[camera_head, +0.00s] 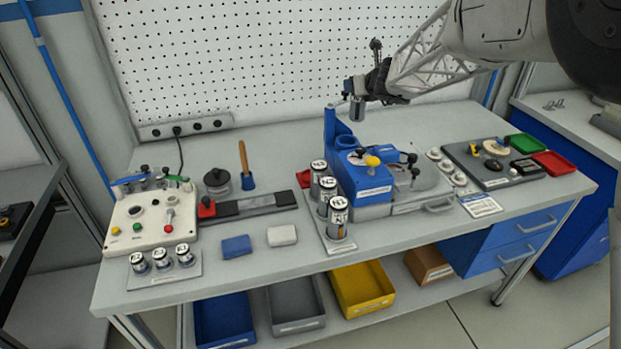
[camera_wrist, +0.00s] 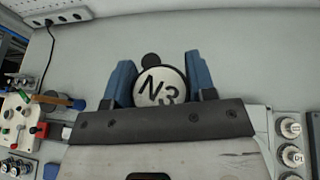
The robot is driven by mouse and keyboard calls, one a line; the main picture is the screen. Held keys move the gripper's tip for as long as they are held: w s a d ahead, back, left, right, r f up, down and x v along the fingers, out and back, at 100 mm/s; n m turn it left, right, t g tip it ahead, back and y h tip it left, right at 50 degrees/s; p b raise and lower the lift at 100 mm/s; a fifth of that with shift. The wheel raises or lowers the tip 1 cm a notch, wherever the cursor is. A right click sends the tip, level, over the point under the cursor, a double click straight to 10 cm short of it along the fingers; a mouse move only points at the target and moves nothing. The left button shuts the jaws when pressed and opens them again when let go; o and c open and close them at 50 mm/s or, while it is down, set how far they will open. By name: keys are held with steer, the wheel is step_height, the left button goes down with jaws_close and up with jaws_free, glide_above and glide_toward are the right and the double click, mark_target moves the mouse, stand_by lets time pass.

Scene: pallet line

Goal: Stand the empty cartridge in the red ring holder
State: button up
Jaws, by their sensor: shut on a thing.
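My gripper (camera_head: 357,92) is shut on a metal cartridge (camera_head: 357,109). It holds the cartridge upright in the air above the back of the bench, over the blue machine. In the wrist view the cartridge's white top (camera_wrist: 160,87) reads N3 and sits between the two blue fingers. Whether the cartridge is empty I cannot tell. A red block (camera_head: 207,208) stands at the left end of a dark rail. A red piece (camera_head: 303,178) shows partly behind the standing cartridges at the rail's right end. No red ring shape is clear in either view.
The blue machine (camera_head: 372,192) with a tall post stands under my gripper. Several cartridges (camera_head: 337,218) stand on a plate before it. A white control box (camera_head: 150,222), three cartridges (camera_head: 162,259) and a wooden-handled tool (camera_head: 244,162) are left. The bench's back middle is clear.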

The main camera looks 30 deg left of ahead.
steer(key=shift+w+d+f+m+t+h, duration=0.15)
steer(key=shift+w+d+m+t+h, duration=0.6)
steer(key=shift+m+t+h, duration=0.35)
steer(key=shift+w+d+m+t+h, duration=0.55)
steer(key=shift+d+m+t+h, duration=0.3)
steer(key=shift+m, duration=0.35)
steer(key=shift+w+d+f+m+h, duration=0.1)
steer(key=shift+d+m+h, duration=0.1)
steer(key=shift+m+h, duration=0.25)
steer(key=shift+d+m+t+h, duration=0.65)
steer(key=shift+d+m+h, duration=2.35)
steer(key=shift+h, duration=0.7)
steer(key=s+a+f+m+g+h, duration=0.1)
steer(key=s+a+f+m+h, duration=0.2)
steer(key=s+a, duration=0.4)
steer(key=s+a+f+m+g+h, duration=0.1)
steer(key=s+a+f+m+h, duration=0.2)
steer(key=s+a, duration=0.4)
steer(key=shift+s+a+f, duration=0.3)
steer(key=shift+a+f, duration=0.35)
steer(key=shift+a, duration=1.05)
